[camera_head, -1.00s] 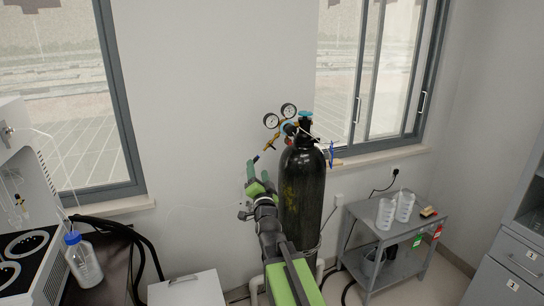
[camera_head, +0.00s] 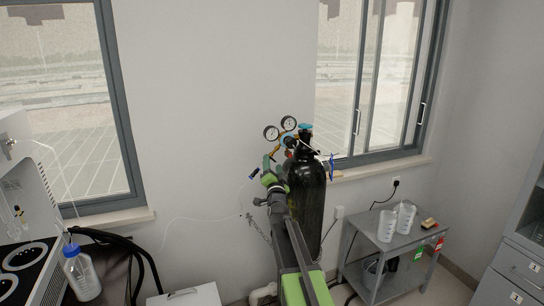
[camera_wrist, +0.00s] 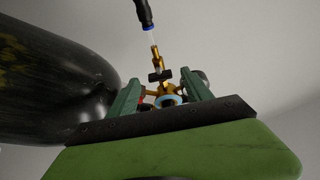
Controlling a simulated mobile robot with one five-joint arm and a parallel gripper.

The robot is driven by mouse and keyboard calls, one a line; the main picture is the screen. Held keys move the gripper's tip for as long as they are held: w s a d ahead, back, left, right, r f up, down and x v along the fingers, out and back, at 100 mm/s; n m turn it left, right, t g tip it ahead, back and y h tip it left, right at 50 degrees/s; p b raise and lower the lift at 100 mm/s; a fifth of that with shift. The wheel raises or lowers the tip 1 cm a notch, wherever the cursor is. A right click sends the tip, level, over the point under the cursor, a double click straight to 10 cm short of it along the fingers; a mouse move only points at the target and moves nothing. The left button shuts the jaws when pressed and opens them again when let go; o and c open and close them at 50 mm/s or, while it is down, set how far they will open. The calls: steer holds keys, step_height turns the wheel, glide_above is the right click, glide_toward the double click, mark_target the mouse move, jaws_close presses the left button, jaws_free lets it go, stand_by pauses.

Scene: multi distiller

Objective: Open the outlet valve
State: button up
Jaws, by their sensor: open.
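A black gas cylinder (camera_head: 305,190) stands upright by the wall, with a brass regulator (camera_head: 277,147) and two round gauges at its top. A cyan knob (camera_head: 305,127) sits on top of the cylinder. My gripper (camera_head: 269,168) is just below and left of the regulator, pointing at it. In the wrist view, the brass outlet fitting (camera_wrist: 155,55) with a small black knob (camera_wrist: 160,76) shows between my open green fingers, beyond or near their tips. Contact cannot be told. A cyan ring (camera_wrist: 169,100) shows lower between the fingers. A black hose end (camera_wrist: 144,14) joins the fitting.
The cylinder (camera_wrist: 45,85) lies close to the left of my gripper in the wrist view. A thin tube (camera_head: 200,219) and a chain (camera_head: 258,230) hang by the wall. A grey cart (camera_head: 385,250) with beakers stands right. A blue-capped bottle (camera_head: 82,275) stands left.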

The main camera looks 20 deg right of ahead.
mark_target(272, 159)
steer(key=x, duration=0.4)
steer(key=shift+w+p, duration=0.1)
steer(key=shift+p, duration=0.25)
jaws_close()
